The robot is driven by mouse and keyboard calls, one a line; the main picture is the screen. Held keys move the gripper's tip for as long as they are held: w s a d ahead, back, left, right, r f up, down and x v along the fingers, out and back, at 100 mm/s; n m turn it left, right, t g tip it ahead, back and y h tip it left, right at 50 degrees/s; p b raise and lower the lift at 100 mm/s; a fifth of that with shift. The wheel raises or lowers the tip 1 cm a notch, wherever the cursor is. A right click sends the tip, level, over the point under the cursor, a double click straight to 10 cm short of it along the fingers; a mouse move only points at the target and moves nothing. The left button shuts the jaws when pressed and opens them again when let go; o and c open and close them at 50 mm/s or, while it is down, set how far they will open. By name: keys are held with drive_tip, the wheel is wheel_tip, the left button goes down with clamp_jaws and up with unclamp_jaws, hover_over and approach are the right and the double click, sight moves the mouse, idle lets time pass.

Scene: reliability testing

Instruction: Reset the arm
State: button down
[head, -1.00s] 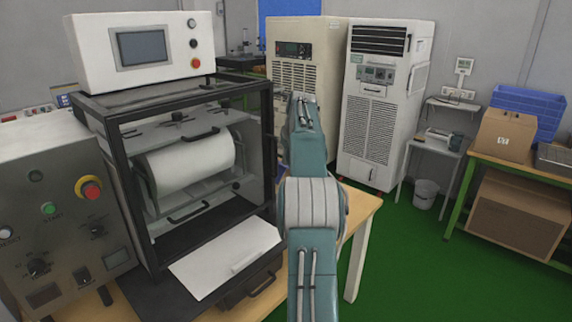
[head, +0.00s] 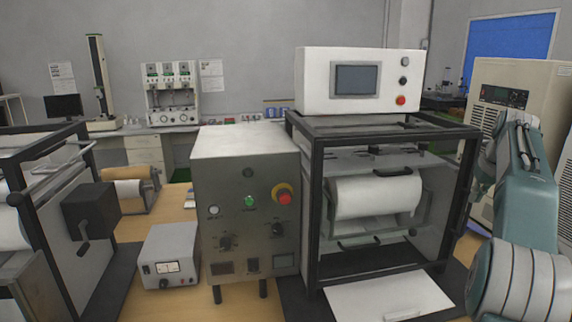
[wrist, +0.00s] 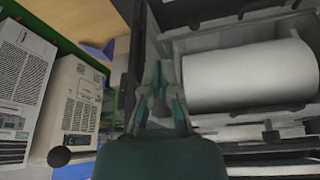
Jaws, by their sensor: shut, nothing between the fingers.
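My arm (head: 520,200) is at the right edge of the head view, folded upward with its teal and grey links beside the test machine. My gripper cannot be made out in the head view. In the wrist view my gripper (wrist: 163,85) is shut and empty, its fingers close together. It shows in front of the test machine's frame, left of the white roll (wrist: 245,75). I cannot tell how far it is from them.
The black-framed test machine (head: 312,200) has a white roll (head: 375,196) inside and its front flap lowered. A control box (head: 245,180) with a red knob stands left of it. A small power unit (head: 170,262) and another framed machine (head: 50,240) stand further left. White cabinets (wrist: 75,100) show in the wrist view.

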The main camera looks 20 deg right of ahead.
drive_tip(key=s+a+r+n, duration=0.1)
drive_tip(key=a, duration=1.3)
drive_tip(key=s+a+r+n, duration=0.1)
drive_tip(key=s+a, duration=0.1)
drive_tip(key=a, duration=1.2)
drive_tip(key=s+a+f+n, duration=0.1)
drive_tip(key=s+a+f, duration=0.6)
drive_tip(key=s+a, duration=0.2)
drive_tip(key=s+a+f+n+t+y, duration=0.1)
drive_tip(key=s+a+f, duration=0.6)
drive_tip(key=s+a, duration=0.2)
drive_tip(key=shift+t, duration=0.3)
